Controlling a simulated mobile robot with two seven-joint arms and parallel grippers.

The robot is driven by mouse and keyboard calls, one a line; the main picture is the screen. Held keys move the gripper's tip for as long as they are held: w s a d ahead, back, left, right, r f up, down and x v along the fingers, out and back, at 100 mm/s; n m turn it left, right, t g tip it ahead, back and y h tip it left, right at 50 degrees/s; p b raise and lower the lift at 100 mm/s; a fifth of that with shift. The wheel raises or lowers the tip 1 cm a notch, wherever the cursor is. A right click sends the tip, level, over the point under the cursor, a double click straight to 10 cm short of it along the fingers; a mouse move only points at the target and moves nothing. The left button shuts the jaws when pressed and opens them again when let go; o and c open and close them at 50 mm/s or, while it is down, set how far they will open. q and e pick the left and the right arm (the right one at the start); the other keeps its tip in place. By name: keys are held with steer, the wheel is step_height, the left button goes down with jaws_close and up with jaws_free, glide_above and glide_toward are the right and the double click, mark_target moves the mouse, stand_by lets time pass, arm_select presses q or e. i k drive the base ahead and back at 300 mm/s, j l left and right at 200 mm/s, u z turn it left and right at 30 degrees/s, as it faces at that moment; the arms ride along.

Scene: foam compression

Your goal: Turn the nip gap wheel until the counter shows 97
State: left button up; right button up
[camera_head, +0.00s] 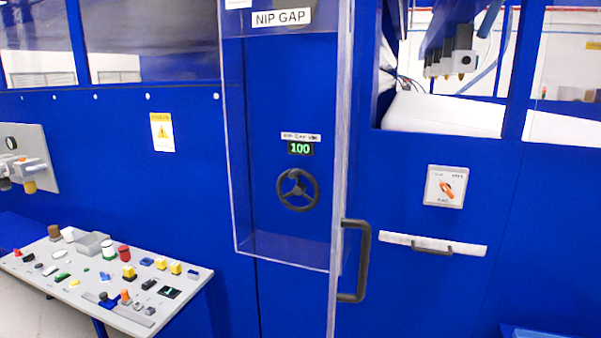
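The nip gap wheel (297,190) is a small dark spoked handwheel on the blue machine wall, in the middle of the view. Just above it the counter (300,148) shows 100 in green digits. A clear cover (240,130) with a transparent frame surrounds the wheel and counter, with the NIP GAP label (281,18) at its top. The cover's right edge panel (341,150) runs down towards me, and a dark handle (365,262) is near its lower end. I cannot tell whether the cover is open or closed. Neither gripper is in view.
White foam (440,114) shows through the upper right opening.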

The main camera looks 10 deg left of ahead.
mark_target(299, 189)
steer(key=i+j+z, duration=0.1)
steer(key=j, duration=0.45)
steer(key=i+j+z, duration=0.1)
steer(key=j, duration=0.45)
steer(key=i+j+z, duration=0.1)
steer(key=j, duration=0.5)
